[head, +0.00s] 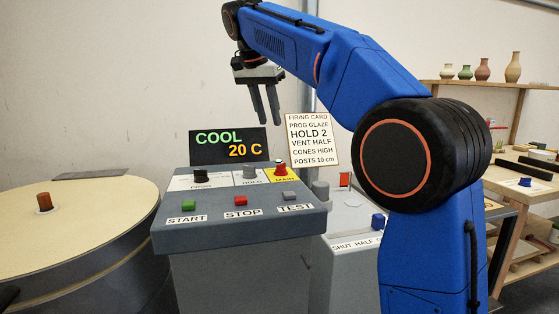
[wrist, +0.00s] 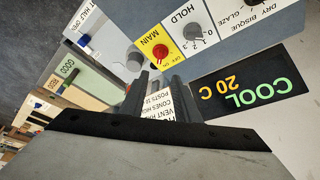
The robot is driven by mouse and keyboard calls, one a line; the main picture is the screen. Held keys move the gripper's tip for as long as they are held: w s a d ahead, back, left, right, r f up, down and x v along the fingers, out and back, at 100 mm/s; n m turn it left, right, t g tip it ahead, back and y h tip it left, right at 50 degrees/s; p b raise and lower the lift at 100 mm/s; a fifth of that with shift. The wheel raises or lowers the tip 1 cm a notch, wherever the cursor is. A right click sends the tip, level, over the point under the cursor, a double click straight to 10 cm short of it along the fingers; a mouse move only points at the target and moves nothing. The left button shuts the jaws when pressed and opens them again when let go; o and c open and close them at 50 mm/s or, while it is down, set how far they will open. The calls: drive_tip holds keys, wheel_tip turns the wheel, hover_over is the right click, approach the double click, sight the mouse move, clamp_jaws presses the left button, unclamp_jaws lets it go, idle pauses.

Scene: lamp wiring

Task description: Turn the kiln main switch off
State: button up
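The kiln main switch is a red knob (head: 281,168) on a yellow plate marked MAIN, at the back right of the grey-blue control console (head: 215,240). In the wrist view the red knob (wrist: 160,54) appears upside down, with small OFF and ON marks beside it. Which mark it points to is too small to tell. My gripper (head: 268,122) hangs above the back of the console, fingers down, apart from the knob. In the wrist view its fingers (wrist: 156,97) are parted with nothing between them, and the firing card shows behind the gap.
A grey HOLD knob (head: 250,171) and a black PROG knob (head: 199,175) stand left of the main switch. Green, red and grey buttons line the console's front. The display (head: 228,145) reading COOL 20 C and the firing card (head: 313,139) stand behind. The round kiln (head: 90,205) is left.

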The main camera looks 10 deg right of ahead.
sight(281, 164)
drive_tip(key=x, duration=1.6)
drive_tip(key=shift+s, duration=0.1)
drive_tip(key=shift+r, duration=0.1)
drive_tip(key=c, duration=0.7)
